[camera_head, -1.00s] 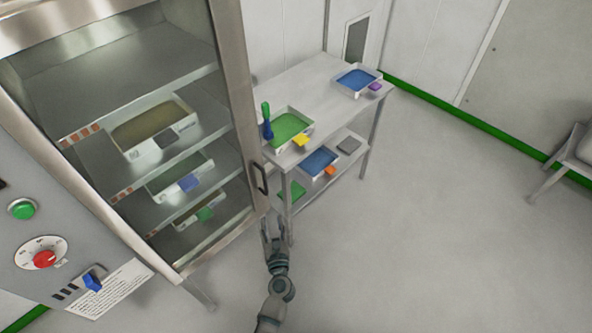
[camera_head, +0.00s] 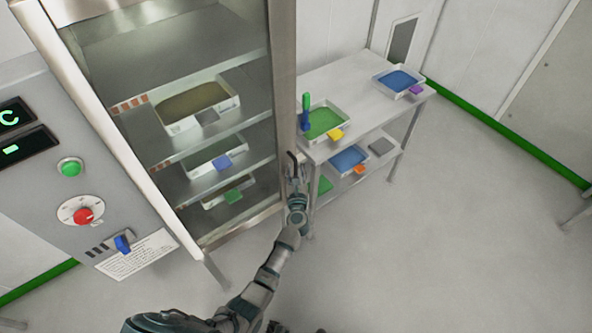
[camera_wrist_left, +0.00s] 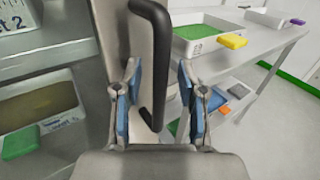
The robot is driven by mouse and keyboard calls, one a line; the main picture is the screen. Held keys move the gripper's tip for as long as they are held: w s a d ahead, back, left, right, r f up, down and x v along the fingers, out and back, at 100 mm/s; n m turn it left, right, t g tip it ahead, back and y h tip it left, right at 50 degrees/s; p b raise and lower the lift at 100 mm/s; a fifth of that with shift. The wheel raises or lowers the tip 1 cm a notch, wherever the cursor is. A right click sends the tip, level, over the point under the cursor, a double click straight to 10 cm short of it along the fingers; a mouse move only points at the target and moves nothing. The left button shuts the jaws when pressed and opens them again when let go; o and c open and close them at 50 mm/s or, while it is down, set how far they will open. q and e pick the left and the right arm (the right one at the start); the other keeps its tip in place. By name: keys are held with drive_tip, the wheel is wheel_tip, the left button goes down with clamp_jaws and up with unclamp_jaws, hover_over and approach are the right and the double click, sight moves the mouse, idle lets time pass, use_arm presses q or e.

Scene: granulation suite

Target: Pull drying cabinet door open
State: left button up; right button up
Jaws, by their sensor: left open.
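The drying cabinet stands at the left of the head view with its glazed door (camera_head: 284,100) shut; trays show on its shelves through the glass. The door's dark bar handle (camera_head: 292,163) is upright on the right edge of the frame. It also shows large in the left wrist view (camera_wrist_left: 153,70). My left gripper (camera_head: 295,185) is at the handle's lower part, partly covering it. In the left wrist view my left gripper (camera_wrist_left: 157,100) is open, with its blue-padded fingers on either side of the handle's lower end and gaps showing. My right gripper is not in view.
A steel table (camera_head: 345,85) with trays stands right of the cabinet, close to the handle side. The control panel (camera_head: 75,190) with green button and red knob is at the left. The floor in front and to the right is clear.

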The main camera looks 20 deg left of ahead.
use_arm(q)
drive_tip(key=shift+w+a, duration=0.2)
drive_tip(key=shift+w, duration=0.1)
drive_tip(key=shift+s+d+r, duration=0.1)
drive_tip(key=shift+d, duration=0.1)
clamp_jaws()
